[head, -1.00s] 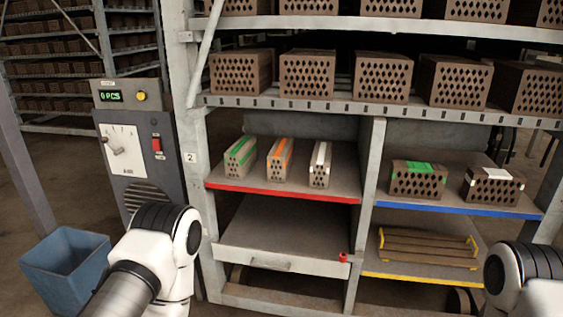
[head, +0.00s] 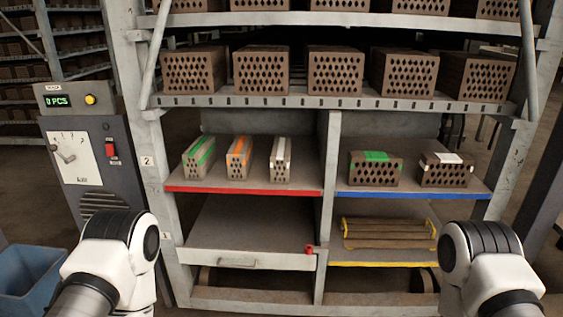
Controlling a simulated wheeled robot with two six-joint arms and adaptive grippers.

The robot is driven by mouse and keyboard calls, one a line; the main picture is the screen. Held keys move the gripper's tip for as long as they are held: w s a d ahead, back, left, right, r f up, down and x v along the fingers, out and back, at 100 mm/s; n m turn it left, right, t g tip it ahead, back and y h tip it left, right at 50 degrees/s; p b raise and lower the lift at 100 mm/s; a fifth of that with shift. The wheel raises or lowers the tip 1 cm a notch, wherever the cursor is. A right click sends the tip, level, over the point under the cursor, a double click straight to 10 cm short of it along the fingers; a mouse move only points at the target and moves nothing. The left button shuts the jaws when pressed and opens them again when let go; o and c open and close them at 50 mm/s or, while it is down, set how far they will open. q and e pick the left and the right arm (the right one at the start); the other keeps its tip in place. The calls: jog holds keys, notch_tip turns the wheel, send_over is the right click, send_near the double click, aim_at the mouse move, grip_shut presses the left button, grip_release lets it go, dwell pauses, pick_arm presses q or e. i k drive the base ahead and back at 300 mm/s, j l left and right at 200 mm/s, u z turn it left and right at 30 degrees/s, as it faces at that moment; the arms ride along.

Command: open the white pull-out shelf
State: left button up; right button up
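The white pull-out shelf (head: 275,261) sits low in the left bay of the rack, below the red-edged shelf. Its front has a handle (head: 238,263) in the middle, and a small red knob (head: 309,250) is at its right end. The shelf front looks about flush with the rack, and its grey top surface is bare. My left arm stands at the lower left and my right arm at the lower right. Neither gripper shows in the view; only arm links are visible, both apart from the shelf.
The red-edged shelf (head: 240,190) above holds three striped bricks. The blue-edged shelf (head: 410,193) holds two bricks, and the yellow-edged shelf (head: 385,264) holds wooden slats (head: 390,235). A control box (head: 90,155) and a blue bin (head: 28,283) stand at the left.

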aim_at(235, 230)
jog(key=i+j, duration=0.1)
jog(key=i, duration=0.5)
jog(key=i+j, duration=0.1)
jog(key=i, duration=0.55)
jog(key=j+u, duration=0.05)
